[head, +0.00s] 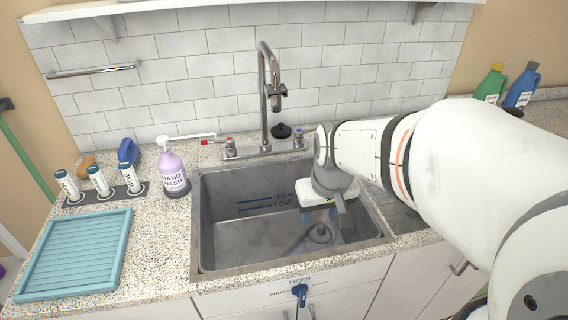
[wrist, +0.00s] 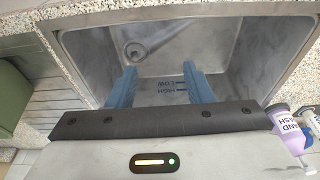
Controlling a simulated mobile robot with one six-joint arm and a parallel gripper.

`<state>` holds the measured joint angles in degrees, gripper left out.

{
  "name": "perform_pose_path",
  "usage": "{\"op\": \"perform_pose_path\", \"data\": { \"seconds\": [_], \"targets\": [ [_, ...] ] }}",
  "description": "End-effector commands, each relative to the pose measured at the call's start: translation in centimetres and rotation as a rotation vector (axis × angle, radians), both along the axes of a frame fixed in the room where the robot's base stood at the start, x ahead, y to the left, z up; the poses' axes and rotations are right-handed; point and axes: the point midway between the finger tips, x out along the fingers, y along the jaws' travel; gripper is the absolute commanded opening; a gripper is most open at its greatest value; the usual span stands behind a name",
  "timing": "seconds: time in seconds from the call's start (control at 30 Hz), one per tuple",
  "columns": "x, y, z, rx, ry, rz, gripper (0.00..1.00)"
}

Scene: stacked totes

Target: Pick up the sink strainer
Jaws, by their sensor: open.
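A round grey metal fitting with a raised centre, which looks like the sink strainer (head: 320,233), sits at the drain on the floor of the grey sink (head: 235,235), toward its right side. In the wrist view it appears as a ringed disc (wrist: 135,50), beyond and left of the middle between the fingers. I cannot tell whether it is seated in the drain or loose. My gripper (head: 319,215) hangs over the right part of the sink, above the strainer and apart from it. Its blue fingers (wrist: 161,86) are spread and empty.
The faucet (head: 264,95) stands behind the sink, with a black knobbed round object (head: 281,131) beside it. A purple hand wash bottle (head: 173,172) stands left of the sink, near a teal drying tray (head: 75,255). The sink walls surround my gripper.

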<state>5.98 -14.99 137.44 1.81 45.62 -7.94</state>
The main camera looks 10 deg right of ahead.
Motion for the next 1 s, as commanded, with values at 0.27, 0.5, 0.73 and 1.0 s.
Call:
{"op": "perform_pose_path", "data": {
  "seconds": [0.27, 0.5, 0.73, 1.0],
  "targets": [
    [9.7, -3.5, -7.4, 0.004, 0.044, -0.007, 0.46],
    [15.7, -7.2, -16.5, 0.004, 0.071, -0.011, 0.46],
    [18.2, -9.8, -23.6, 0.003, 0.087, -0.015, 0.46],
    [18.9, -10.5, -26.7, 0.002, 0.091, -0.014, 0.46]
  ]
}}
